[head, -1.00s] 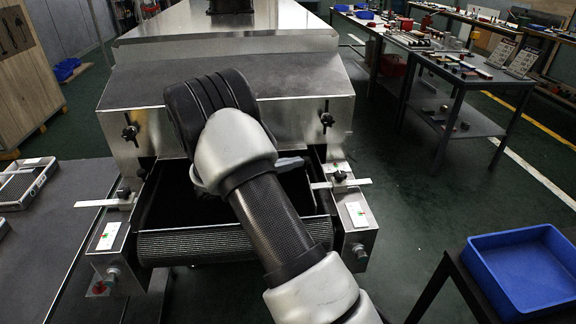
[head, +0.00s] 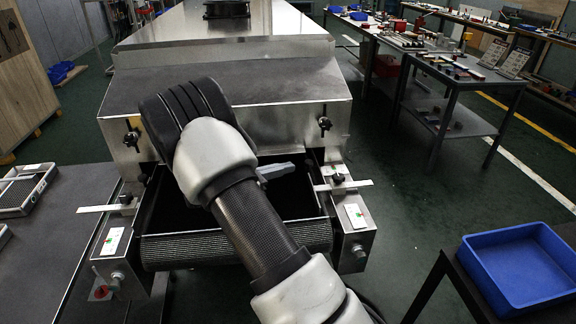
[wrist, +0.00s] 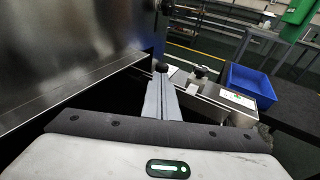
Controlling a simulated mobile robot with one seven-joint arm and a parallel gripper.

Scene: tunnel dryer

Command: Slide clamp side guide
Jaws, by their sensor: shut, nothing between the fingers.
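The right side guide clamp has a black knob (head: 338,178) and a flat metal bar (head: 352,185) lying across the right rail of the dryer's infeed. The matching left clamp has a black knob (head: 125,196) and a bar (head: 98,209). My gripper (head: 287,167) is shut and empty over the dark infeed opening, left of the right clamp and apart from it. In the wrist view its grey fingers (wrist: 162,85) point toward the right rail, where a black knob (wrist: 200,72) shows just right of the fingertips. My arm hides part of the infeed.
The steel dryer hood (head: 230,90) rises behind the infeed, with black knobs (head: 325,123) on its front. A mesh conveyor roller (head: 185,249) crosses the front. A blue bin (head: 520,268) stands at right front. Open floor lies between the dryer and the right tables.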

